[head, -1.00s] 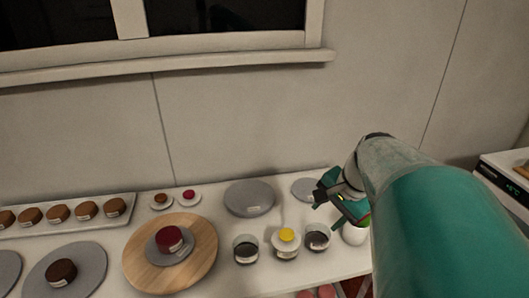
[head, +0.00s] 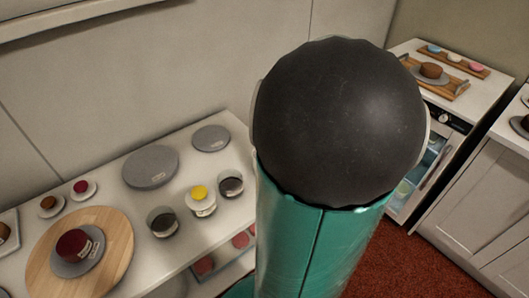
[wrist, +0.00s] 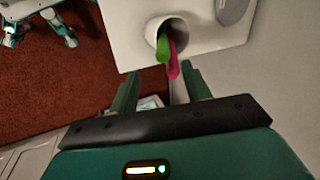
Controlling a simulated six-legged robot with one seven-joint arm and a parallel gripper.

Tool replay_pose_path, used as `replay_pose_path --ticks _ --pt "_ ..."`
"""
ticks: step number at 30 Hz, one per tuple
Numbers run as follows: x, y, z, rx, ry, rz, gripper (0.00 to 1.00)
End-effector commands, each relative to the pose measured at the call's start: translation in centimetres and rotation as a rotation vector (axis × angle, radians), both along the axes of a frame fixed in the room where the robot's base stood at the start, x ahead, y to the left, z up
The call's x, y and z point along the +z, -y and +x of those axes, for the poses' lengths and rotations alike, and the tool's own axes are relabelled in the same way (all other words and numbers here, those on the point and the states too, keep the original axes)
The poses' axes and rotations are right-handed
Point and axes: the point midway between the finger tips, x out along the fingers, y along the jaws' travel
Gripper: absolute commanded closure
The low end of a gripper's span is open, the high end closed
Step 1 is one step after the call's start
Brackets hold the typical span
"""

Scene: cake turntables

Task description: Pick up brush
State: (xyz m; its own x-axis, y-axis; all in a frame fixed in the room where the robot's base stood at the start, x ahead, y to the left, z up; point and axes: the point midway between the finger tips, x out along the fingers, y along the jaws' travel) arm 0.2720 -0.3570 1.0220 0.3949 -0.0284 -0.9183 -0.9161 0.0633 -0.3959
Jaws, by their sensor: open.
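In the wrist view, a round holder (wrist: 150,30) stands on the white counter. A green handle (wrist: 162,50) and a pink handle (wrist: 173,62) stick out of it, side by side. They look like brush handles, but the ends inside the holder are hidden. My gripper (wrist: 162,75) is open and empty, with its two fingers apart just short of the handles. The handles' tips point towards the gap between the fingers. In the head view my arm hides the gripper, the holder and the handles.
The counter carries grey discs (head: 150,167), a wooden turntable (head: 112,262) with a red cake (head: 73,244), and small pots (head: 201,201). An oven (head: 440,130) with a wooden tray (head: 428,84) on top stands right. Red floor (head: 410,265) lies clear in front.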

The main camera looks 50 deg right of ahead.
Motion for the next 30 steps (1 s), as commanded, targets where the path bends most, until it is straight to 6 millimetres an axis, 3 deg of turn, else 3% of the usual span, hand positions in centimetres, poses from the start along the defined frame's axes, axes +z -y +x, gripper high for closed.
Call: replay_pose_path --ticks 7,14,22,30 --pt "-4.2 0.1 1.7 0.002 -0.002 0.004 0.52" --pt "-5.7 0.1 2.7 0.003 -0.001 0.003 0.52" --pt "-9.0 0.3 4.7 0.004 -0.001 0.004 0.52" --pt "-9.7 0.4 5.1 0.003 0.0 0.0 0.52"
